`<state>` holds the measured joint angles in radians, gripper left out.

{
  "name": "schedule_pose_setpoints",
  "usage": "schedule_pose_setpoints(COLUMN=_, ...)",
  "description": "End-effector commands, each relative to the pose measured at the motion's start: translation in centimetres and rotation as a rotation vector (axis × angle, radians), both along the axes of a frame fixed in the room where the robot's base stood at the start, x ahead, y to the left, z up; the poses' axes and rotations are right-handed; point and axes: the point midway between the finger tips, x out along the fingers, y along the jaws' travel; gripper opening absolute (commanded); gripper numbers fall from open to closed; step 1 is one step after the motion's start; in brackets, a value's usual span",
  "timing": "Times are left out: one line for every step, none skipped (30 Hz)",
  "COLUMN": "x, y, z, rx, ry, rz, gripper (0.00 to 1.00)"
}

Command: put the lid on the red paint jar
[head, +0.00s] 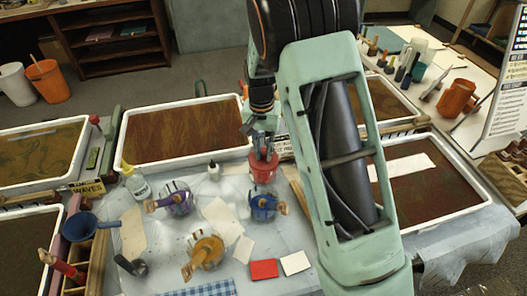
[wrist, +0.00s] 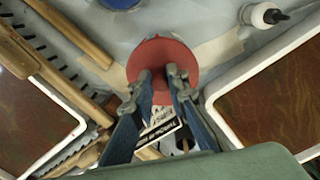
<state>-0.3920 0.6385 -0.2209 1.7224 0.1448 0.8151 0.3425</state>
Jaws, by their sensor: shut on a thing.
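The red paint jar (head: 263,176) stands on the pale covered table, in front of the back marbling tray. My gripper (head: 262,150) is directly above it, pointing down. In the wrist view my gripper (wrist: 161,76) has its two fingertips at the near part of a round red lid (wrist: 158,50), and it is shut on that lid. The lid covers the view of the jar's mouth from above. The lid and jar are close in colour, so I cannot tell whether the lid is seated or just above the rim.
A blue jar (head: 262,205), an orange jar (head: 205,250) and a purple jar (head: 174,199) stand nearby with tools in them. A white bottle (head: 213,171) is left of the red jar. A white-rimmed tray (head: 122,150) lies behind. Red (head: 263,268) and white (head: 296,263) cards lie in front.

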Motion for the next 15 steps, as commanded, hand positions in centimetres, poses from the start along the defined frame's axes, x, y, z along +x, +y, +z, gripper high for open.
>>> schedule_pose_setpoints(x=0.0, y=0.0, z=0.0, rx=0.0, ry=0.0, rz=0.0, gripper=0.0)
schedule_pose_setpoints(x=0.0, y=0.0, z=0.0, rx=0.0, ry=0.0, rz=0.0, gripper=0.0)
schedule_pose_setpoints(x=0.0, y=0.0, z=0.0, rx=0.0, ry=0.0, rz=0.0, gripper=0.0)
schedule_pose_setpoints(x=0.0, y=-0.01, z=0.0, rx=0.0, ry=0.0, rz=0.0, gripper=0.0)
schedule_pose_setpoints(x=0.0, y=-0.01, z=0.0, rx=0.0, ry=0.0, rz=0.0, gripper=0.17)
schedule_pose_setpoints(x=0.0, y=-0.01, z=0.0, rx=0.0, ry=0.0, rz=0.0, gripper=0.22)
schedule_pose_setpoints(x=0.0, y=-0.01, z=0.0, rx=0.0, ry=0.0, rz=0.0, gripper=0.25)
schedule_pose_setpoints(x=0.0, y=-0.01, z=0.0, rx=0.0, ry=0.0, rz=0.0, gripper=0.28)
schedule_pose_setpoints(x=0.0, y=-0.01, z=0.0, rx=0.0, ry=0.0, rz=0.0, gripper=0.33)
schedule_pose_setpoints(x=0.0, y=-0.01, z=0.0, rx=0.0, ry=0.0, rz=0.0, gripper=0.34)
schedule_pose_setpoints(x=0.0, y=-0.01, z=0.0, rx=0.0, ry=0.0, rz=0.0, gripper=0.34)
schedule_pose_setpoints(x=0.0, y=-0.01, z=0.0, rx=0.0, ry=0.0, rz=0.0, gripper=0.34)
schedule_pose_setpoints(x=0.0, y=-0.01, z=0.0, rx=0.0, ry=0.0, rz=0.0, gripper=0.34)
schedule_pose_setpoints(x=0.0, y=-0.01, z=0.0, rx=0.0, ry=0.0, rz=0.0, gripper=0.34)
schedule_pose_setpoints(x=0.0, y=-0.01, z=0.0, rx=0.0, ry=0.0, rz=0.0, gripper=0.34)
